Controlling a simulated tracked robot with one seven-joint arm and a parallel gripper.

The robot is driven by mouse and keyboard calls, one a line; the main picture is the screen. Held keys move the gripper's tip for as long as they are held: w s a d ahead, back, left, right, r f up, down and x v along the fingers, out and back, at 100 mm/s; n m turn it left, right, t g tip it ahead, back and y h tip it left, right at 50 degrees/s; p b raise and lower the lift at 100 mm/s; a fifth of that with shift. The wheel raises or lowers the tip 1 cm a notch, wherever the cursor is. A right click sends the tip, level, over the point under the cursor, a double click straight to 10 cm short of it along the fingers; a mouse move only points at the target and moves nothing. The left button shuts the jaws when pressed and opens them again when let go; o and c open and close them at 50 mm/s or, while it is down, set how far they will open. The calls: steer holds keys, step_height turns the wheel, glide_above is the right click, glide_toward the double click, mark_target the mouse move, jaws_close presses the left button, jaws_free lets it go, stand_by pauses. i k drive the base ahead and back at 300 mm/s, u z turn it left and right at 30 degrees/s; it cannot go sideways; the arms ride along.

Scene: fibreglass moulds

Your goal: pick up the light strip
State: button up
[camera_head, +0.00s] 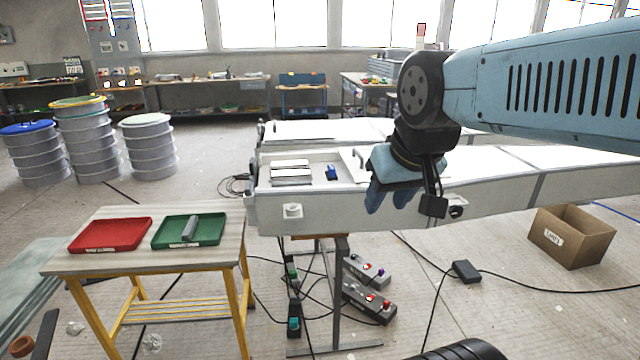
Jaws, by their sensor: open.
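A short grey bar (190,227), which looks like the light strip, lies in the green tray (215,232) on the small table at the left. Its details are too small to be sure. My gripper (388,201) is at the centre right, pointing down with its blue fingers apart and nothing seen between them. It is in front of the long white mould (380,222), well to the right of the green tray and higher in the picture.
A red tray (108,235) stands left of the green one on the wooden-topped table (140,263). Pale blocks (291,172) and a small blue object (332,173) lie on the mould. A cardboard box (571,240), cables and grey control boxes (368,302) occupy the floor.

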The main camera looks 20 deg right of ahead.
mark_target(303, 183)
steer(key=z, duration=0.25)
steer(key=i, duration=1)
steer(key=u, duration=0.05)
